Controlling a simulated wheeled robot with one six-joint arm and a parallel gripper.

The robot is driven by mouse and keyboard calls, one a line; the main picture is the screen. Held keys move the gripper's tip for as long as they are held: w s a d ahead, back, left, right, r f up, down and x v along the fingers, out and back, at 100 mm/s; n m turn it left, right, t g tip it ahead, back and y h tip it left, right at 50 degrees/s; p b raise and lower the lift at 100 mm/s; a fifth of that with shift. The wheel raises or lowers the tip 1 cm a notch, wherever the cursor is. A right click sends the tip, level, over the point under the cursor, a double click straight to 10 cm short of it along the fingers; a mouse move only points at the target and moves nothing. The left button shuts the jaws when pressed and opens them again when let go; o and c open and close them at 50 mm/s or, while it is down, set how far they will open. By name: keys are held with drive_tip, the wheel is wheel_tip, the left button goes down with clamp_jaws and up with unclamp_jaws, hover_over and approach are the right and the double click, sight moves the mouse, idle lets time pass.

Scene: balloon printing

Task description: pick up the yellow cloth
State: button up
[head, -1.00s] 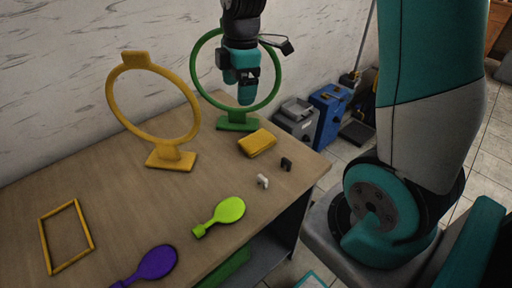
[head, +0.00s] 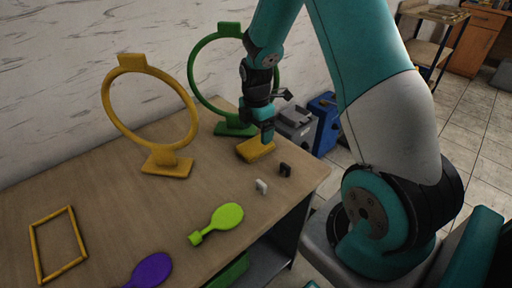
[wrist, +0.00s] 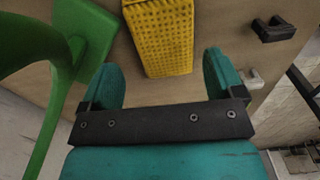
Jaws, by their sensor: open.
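The yellow cloth (head: 250,151), a folded rectangular block, lies on the table near its right end. In the wrist view the cloth (wrist: 160,38) shows a dimpled yellow face, just beyond the fingertips and centred between them. My gripper (head: 267,138) is right above the cloth in the head view, pointing down and hiding part of it. In the wrist view my gripper (wrist: 163,75) has its two teal fingers wide apart with nothing held. I cannot tell whether a finger touches the cloth.
A green ring stand (head: 232,128) is close behind the cloth. A yellow ring stand (head: 167,166) is further left. A dark clip (head: 285,170) and a white clip (head: 262,186) lie in front. A green paddle (head: 222,217), purple paddle (head: 153,268) and yellow frame (head: 38,250) lie nearer.

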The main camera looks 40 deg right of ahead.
sight(255, 143)
drive_tip(key=f, duration=0.5)
drive_tip(key=shift+s+a+f, duration=0.15)
drive_tip(key=shift+a, duration=0.1)
drive_tip(key=c, duration=0.7)
